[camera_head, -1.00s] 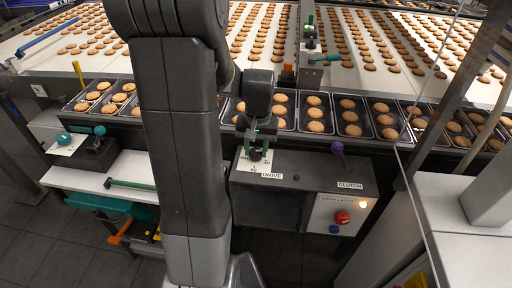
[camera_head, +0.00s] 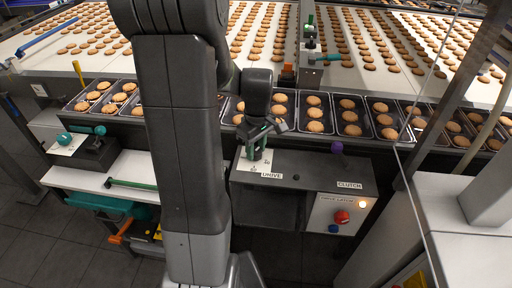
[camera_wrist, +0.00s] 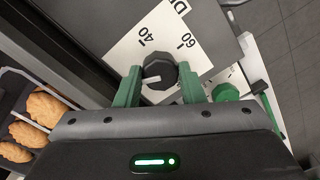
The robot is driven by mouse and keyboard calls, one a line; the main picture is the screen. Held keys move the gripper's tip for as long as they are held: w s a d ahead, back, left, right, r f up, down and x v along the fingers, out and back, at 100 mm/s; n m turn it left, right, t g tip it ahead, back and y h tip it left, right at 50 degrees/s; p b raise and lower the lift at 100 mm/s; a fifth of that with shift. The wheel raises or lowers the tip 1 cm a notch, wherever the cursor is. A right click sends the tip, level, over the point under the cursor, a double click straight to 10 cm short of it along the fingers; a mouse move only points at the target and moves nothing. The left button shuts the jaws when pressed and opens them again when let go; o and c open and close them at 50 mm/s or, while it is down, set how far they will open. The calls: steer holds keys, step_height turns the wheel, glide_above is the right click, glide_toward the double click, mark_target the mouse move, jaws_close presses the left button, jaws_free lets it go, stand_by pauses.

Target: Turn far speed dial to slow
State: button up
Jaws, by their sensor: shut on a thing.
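The black round dial (camera_wrist: 160,72), with a white pointer line, sits on a white scale plate (camera_wrist: 205,48) marked 40 and 60. In the wrist view the pointer runs left and slightly down, away from the 60. The plate also shows in the head view (camera_head: 283,160), above the DRIVE label (camera_head: 271,176). My gripper (camera_wrist: 159,82) has its green fingers shut on the dial from both sides. In the head view my gripper (camera_head: 256,150) stands over the plate and mostly hides the dial.
A green knob (camera_wrist: 226,92) lies to the right of the dial in the wrist view. Biscuit trays (camera_head: 313,134) run behind the box.

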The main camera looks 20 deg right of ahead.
mark_target(256, 150)
steer(key=n, duration=0.5)
steer(key=shift+w, duration=0.1)
stand_by(0.5)
steer(key=o, duration=1)
step_height(256, 150, up, 14)
steer(key=shift+w+d+f+p, duration=0.1)
steer(key=shift+w+d+p, duration=0.05)
steer(key=shift+p, duration=0.2)
steer(key=f, duration=1.3)
steer(key=shift+s+f+b, duration=0.2)
steer(key=shift+f+b, duration=0.1)
steer(key=shift+f, duration=0.1)
steer(key=shift+r, duration=0.1)
